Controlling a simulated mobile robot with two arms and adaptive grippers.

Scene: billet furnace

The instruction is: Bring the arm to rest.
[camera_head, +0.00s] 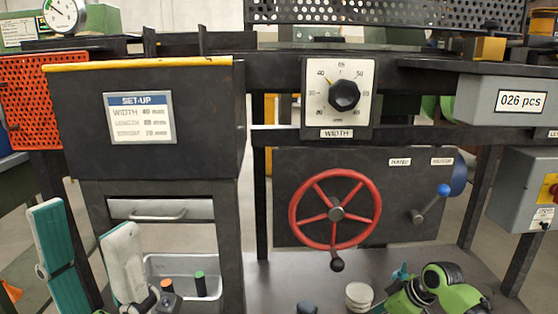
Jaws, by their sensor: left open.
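My left gripper (83,218) shows at the lower left, with its two long teal and white fingers pointing up and spread apart. It is open, and I see nothing held between the fingers. It is in front of the lower part of the dark set-up cabinet (75,120), left of the metal tray (218,272). Its base is cut off by the bottom edge.
A red handwheel (368,236) and a blue-knobbed lever (430,204) are on a dark panel. A width dial (344,94) is above. A drawer (160,210) is near the gripper.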

